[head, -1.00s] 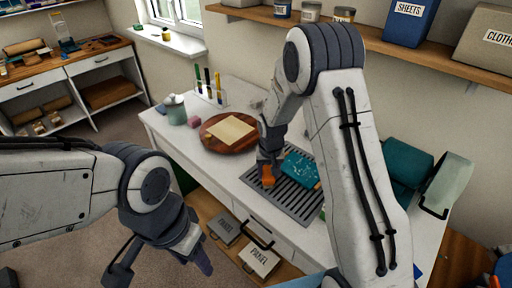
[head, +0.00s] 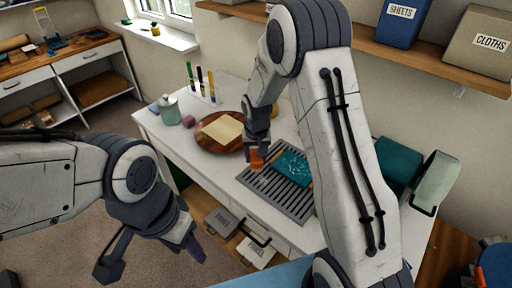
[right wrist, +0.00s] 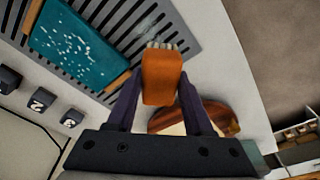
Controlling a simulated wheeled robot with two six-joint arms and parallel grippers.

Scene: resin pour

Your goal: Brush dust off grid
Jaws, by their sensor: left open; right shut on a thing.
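The grey slatted grid (head: 283,203) lies on the white table. A teal panel (head: 292,166) with wooden ends lies on the grid; in the right wrist view, white specks show on the panel (right wrist: 75,42). My right gripper (right wrist: 160,88) is shut on an orange brush (right wrist: 162,75). The brush's pale bristles point at the grid slats (right wrist: 185,22), beside the panel; I cannot tell if they touch. The brush also shows in the head view (head: 256,159). My left gripper (head: 150,252) is open and empty, in front of the table over the floor.
A round wooden board (head: 207,142) with a pale sheet (head: 222,129) stands left of the grid. A lidded jar (head: 170,110) and a rack of tubes (head: 203,92) are further left. Numbered dark blocks (right wrist: 42,99) stand near the panel. My right arm hides part of the table.

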